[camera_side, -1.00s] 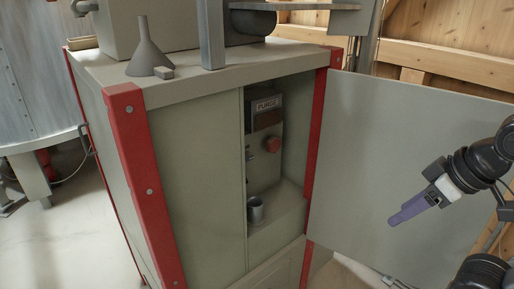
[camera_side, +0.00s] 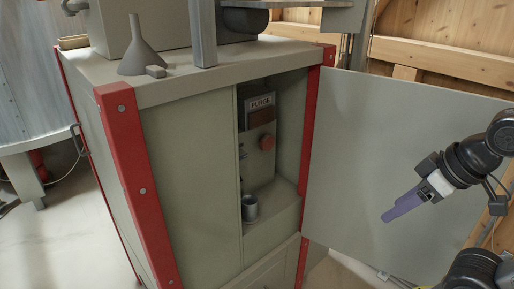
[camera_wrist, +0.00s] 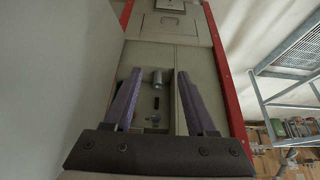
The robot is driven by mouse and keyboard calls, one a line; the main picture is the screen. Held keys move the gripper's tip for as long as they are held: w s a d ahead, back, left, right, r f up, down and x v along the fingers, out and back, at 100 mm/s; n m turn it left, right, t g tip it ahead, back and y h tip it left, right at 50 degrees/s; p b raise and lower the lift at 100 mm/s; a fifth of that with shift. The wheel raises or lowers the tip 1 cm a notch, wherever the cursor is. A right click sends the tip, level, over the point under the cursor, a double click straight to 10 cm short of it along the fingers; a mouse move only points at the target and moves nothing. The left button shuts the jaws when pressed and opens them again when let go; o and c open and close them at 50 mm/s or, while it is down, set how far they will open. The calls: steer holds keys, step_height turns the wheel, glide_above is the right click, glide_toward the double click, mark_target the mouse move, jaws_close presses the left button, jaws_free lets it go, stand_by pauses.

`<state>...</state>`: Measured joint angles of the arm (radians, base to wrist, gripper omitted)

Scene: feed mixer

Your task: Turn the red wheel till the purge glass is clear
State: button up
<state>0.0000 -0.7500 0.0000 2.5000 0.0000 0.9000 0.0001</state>
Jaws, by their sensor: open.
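The red wheel (camera_side: 267,143) is a small round knob on the grey panel inside the open cabinet, in the side view. Above it is a dark brown window (camera_side: 262,118), seemingly the purge glass, under a plate marked PURGE (camera_side: 261,103). Its brown face does not look clear. My gripper (camera_side: 388,217), with purple fingers, is outside the cabinet, to the right of the wheel and in front of the open door in the picture. In the wrist view my gripper (camera_wrist: 158,72) is open and empty, its fingers spread. I cannot make out the wheel there.
A grey metal cup (camera_side: 250,207) stands on the ledge below the panel; it also shows in the wrist view (camera_wrist: 157,78). The open door (camera_side: 400,150) extends to the right. A red post (camera_side: 310,150) edges the opening. A funnel (camera_side: 140,50) stands on top.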

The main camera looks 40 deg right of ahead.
mark_target(270, 143)
steer(key=shift+o, duration=1.2)
steer(key=shift+w, duration=0.15)
steer(key=o, duration=0.3)
steer(key=w+r+t, duration=0.2)
steer(key=w+r, duration=0.2)
steer(key=w, duration=0.1)
steer(key=w+r+t, duration=0.3)
steer(key=w+r, duration=0.1)
steer(key=w, duration=0.1)
steer(key=w+d+r+t, duration=0.1)
steer(key=w+r+t, duration=0.2)
steer(key=w, duration=0.3)
steer(key=shift+w+d+r, duration=0.1)
steer(key=shift+r, duration=0.5)
steer(key=shift+o, duration=0.2)
steer(key=w+d+r+t, duration=0.15)
steer(key=w+t, duration=0.25)
steer(key=w, duration=0.7)
steer(key=w+d+f+t+y, duration=0.2)
steer(key=w+f, duration=0.4)
steer(key=d+f+m+g+h, duration=0.1)
steer(key=d+f, duration=0.2)
steer(key=f, duration=0.7)
steer(key=d+f+m+g+h, duration=0.1)
steer(key=d+f, duration=0.3)
steer(key=f, duration=0.5)
steer(key=w, duration=1.3)
steer(key=shift+w+a, duration=0.1)
steer(key=shift+c, duration=0.3)
steer(key=c, duration=1.3)
